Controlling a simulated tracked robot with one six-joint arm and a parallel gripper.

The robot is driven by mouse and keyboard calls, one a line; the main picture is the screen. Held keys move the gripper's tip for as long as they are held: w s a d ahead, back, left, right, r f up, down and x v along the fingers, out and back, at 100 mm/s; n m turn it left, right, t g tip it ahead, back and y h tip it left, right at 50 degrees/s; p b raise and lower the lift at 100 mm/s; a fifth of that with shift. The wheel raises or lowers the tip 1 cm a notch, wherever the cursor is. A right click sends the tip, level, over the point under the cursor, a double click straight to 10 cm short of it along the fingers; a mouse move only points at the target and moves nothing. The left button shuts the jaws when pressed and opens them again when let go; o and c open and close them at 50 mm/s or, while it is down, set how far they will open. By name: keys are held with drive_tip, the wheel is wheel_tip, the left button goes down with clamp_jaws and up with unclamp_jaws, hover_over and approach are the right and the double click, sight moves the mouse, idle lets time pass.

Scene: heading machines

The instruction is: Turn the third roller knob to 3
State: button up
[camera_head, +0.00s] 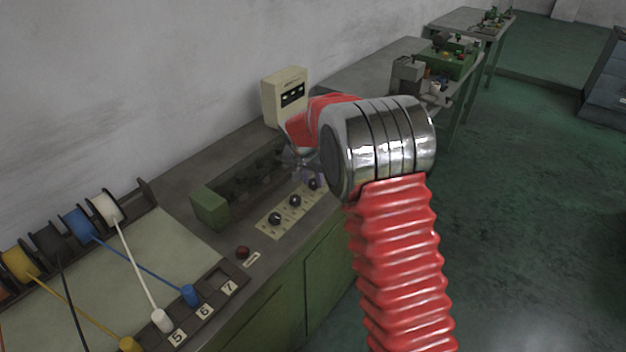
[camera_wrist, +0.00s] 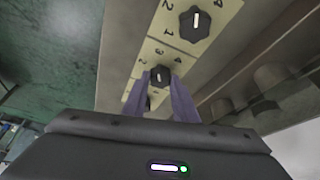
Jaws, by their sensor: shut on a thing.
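A pale control panel strip (camera_head: 268,224) carries a row of dark knobs with white pointer marks. In the head view I see a near knob (camera_head: 275,218), a middle knob (camera_head: 295,200) and a far knob (camera_head: 313,184) close under my gripper. In the wrist view my gripper (camera_wrist: 159,84) is shut on a dark knob (camera_wrist: 160,73), one purple finger on each side. Its white mark runs roughly along the view's vertical; the small numbers around it are hard to read. A neighbouring knob (camera_wrist: 195,20) with numbers around it stands free above. I cannot tell the held knob's place in the row.
A cream box with a dark display (camera_head: 287,95) stands behind my gripper. A green block (camera_head: 210,207) and a red button (camera_head: 242,252) are left of the panel. Coloured spools with cords (camera_head: 80,225) fill the left. Open floor (camera_head: 530,220) lies right.

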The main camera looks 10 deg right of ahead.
idle(0.3)
drive_tip(key=o, duration=1)
drive_tip(key=shift+o, duration=0.2)
drive_tip(key=shift+r, duration=0.1)
drive_tip(key=v, duration=1.3)
drive_tip(key=shift+a+r, duration=0.15)
drive_tip(key=shift+a, duration=0.15)
drive_tip(key=shift+s, duration=0.1)
